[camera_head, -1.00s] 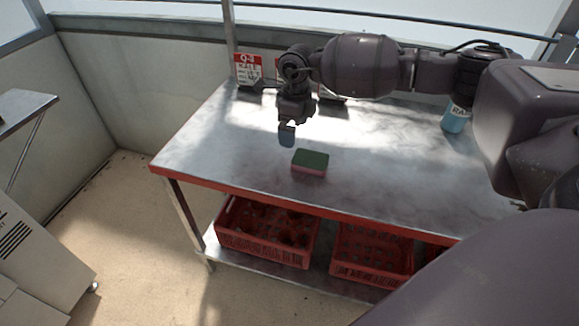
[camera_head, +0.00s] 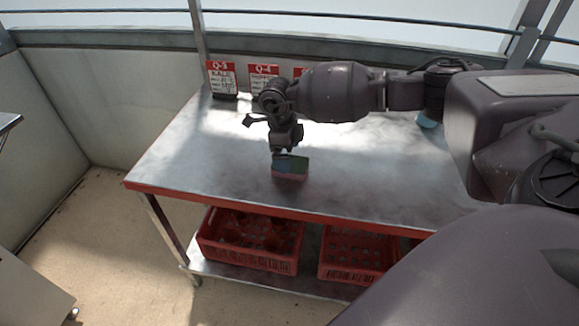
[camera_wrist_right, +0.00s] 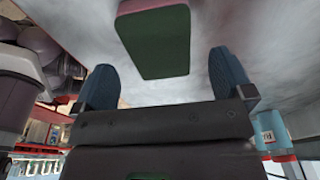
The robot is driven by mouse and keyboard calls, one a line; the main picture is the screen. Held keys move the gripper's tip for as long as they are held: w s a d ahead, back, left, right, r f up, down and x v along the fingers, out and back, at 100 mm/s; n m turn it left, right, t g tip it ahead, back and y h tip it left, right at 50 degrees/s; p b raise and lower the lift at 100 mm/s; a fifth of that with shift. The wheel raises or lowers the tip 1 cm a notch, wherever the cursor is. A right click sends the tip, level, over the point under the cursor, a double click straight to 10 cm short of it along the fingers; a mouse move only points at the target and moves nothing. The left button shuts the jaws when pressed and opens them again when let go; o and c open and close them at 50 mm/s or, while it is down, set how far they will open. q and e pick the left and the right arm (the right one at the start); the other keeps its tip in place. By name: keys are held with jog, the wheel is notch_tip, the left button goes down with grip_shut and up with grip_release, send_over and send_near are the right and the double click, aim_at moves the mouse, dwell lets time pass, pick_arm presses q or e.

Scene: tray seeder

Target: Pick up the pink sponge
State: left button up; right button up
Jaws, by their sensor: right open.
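The pink sponge (camera_head: 291,176) lies on the metal table with its dark green scouring side up and its pink side showing at the front. My right gripper (camera_head: 279,159) points down right at the sponge and overlaps its left part in the head view. In the right wrist view the sponge (camera_wrist_right: 155,42) lies beyond the two blue fingertips, and their open gap (camera_wrist_right: 164,78) is empty. I cannot tell the exact height of the fingertips over the sponge. My left gripper is not in view.
The metal table (camera_head: 190,150) has a red front edge and is mostly clear around the sponge. Sign cards (camera_head: 221,77) stand along its back edge. A blue container (camera_head: 427,121) stands at the right, partly hidden by my arm. Red crates (camera_head: 248,262) sit on the lower shelf.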

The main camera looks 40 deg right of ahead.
jog(key=f, duration=0.4)
jog(key=shift+s+d+f+b, duration=0.1)
jog(key=shift+s+d+b, duration=0.1)
jog(key=shift+s+b, duration=0.1)
jog(key=c, duration=1)
notch_tip(320, 180, up, 20)
jog(key=p, duration=0.3)
